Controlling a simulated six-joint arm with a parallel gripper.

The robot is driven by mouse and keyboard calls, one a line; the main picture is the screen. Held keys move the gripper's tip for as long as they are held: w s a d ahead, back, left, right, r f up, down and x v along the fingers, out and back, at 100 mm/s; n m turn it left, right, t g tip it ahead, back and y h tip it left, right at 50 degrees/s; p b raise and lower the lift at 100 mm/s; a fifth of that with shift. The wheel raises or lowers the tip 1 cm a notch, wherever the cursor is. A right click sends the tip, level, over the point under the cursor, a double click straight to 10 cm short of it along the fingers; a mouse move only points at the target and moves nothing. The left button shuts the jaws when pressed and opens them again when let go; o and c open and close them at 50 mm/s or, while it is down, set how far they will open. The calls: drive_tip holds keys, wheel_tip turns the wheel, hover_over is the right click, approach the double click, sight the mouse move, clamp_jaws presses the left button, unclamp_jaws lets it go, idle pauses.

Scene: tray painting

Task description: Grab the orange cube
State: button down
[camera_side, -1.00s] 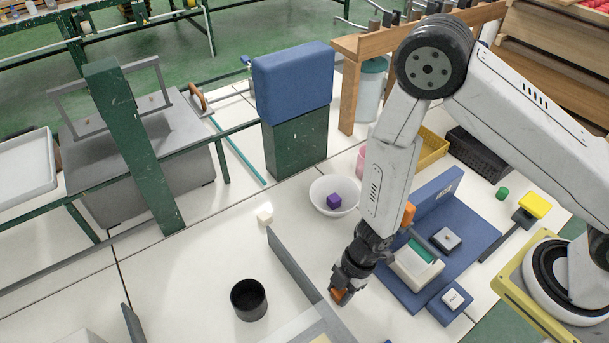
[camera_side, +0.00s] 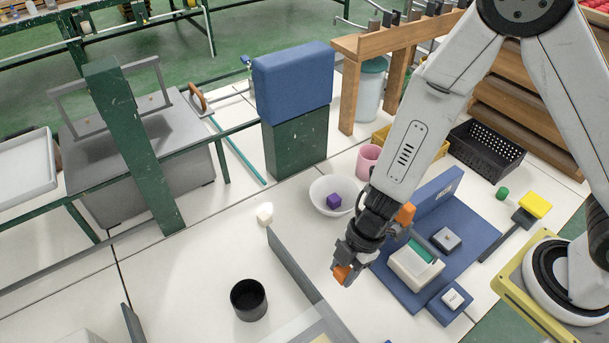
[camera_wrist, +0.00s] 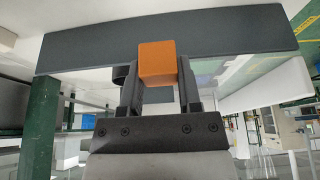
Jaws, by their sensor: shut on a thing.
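The orange cube (camera_side: 342,275) is at the tip of my gripper (camera_side: 347,269) in the side view. My gripper is shut on it and appears to hold it above the white table, just right of a grey upright panel. In the wrist view the orange cube (camera_wrist: 157,63) sits between the two dark fingers of my gripper (camera_wrist: 158,82). Its near face shows fully; its sides are partly hidden by the fingers.
A grey panel (camera_side: 292,262) stands left of my gripper. A blue fixture (camera_side: 447,212) with small boxes is to the right. A white bowl (camera_side: 323,189) with a purple cube (camera_side: 334,201) lies behind.

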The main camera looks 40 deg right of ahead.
sight(344, 269)
drive_tip(key=shift+r, duration=4.2)
